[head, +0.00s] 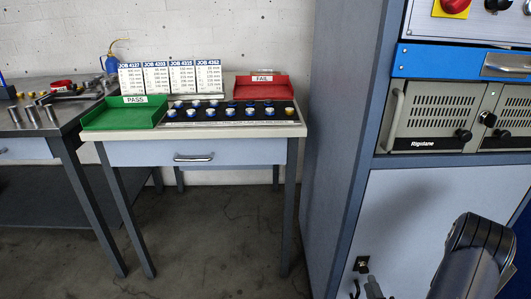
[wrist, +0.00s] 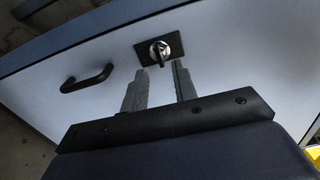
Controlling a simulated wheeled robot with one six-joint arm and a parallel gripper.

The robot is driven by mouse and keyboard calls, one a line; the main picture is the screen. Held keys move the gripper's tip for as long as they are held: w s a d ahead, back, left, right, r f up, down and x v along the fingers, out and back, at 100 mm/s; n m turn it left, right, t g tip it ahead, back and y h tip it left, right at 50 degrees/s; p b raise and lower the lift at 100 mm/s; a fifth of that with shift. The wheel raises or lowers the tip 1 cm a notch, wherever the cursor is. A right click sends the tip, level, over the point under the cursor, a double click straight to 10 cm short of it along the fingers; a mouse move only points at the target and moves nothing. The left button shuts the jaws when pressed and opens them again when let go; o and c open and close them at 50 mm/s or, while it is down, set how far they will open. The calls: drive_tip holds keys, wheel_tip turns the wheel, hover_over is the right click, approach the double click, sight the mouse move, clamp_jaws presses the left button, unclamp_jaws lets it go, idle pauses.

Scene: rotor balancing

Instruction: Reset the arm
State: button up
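My gripper (wrist: 159,70) is open in the wrist view, its two grey fingers apart with nothing held between them. It faces a pale cabinet door (wrist: 220,50). A silver turn-lock on a black plate (wrist: 158,49) is on that door, just beyond the fingertips; I cannot tell the exact gap. A black pull handle (wrist: 87,78) is to its left. In the head view, my arm is low at the right, in front of the cabinet's lower door (head: 400,215), and the lock plate (head: 361,264) shows left of it.
The tall cabinet (head: 345,130) holds a grey Rigolane unit (head: 435,115). To the left, a table (head: 240,151) carries a green PASS tray (head: 125,117), a red FAIL tray (head: 265,91), job cards (head: 170,77) and a black rack (head: 230,112). A workbench (head: 60,110) stands further left. Floor before the table is clear.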

sight(365, 272)
drive_tip(key=w, duration=0.4)
drive_tip(key=shift+w+a+b, duration=0.15)
drive_tip(key=shift+w+b, duration=0.15)
drive_tip(key=shift+b, duration=0.05)
drive_tip(key=shift+s+r+n, duration=0.1)
drive_tip(key=shift+n, duration=0.6)
drive_tip(key=shift+n+p, duration=0.35)
drive_tip(key=shift+n, duration=0.85)
drive_tip(key=n+p, duration=0.1)
drive_tip(key=n, duration=0.4)
drive_tip(key=shift+r, duration=0.1)
drive_tip(key=n+p, duration=0.2)
drive_tip(key=n, duration=0.4)
drive_tip(key=shift+r+p, duration=0.1)
drive_tip(key=shift+p, duration=0.25)
drive_tip(key=shift+n+p, duration=0.5)
drive_tip(key=shift+n, duration=0.7)
drive_tip(key=shift+a+n, duration=0.15)
drive_tip(key=shift+n, duration=0.15)
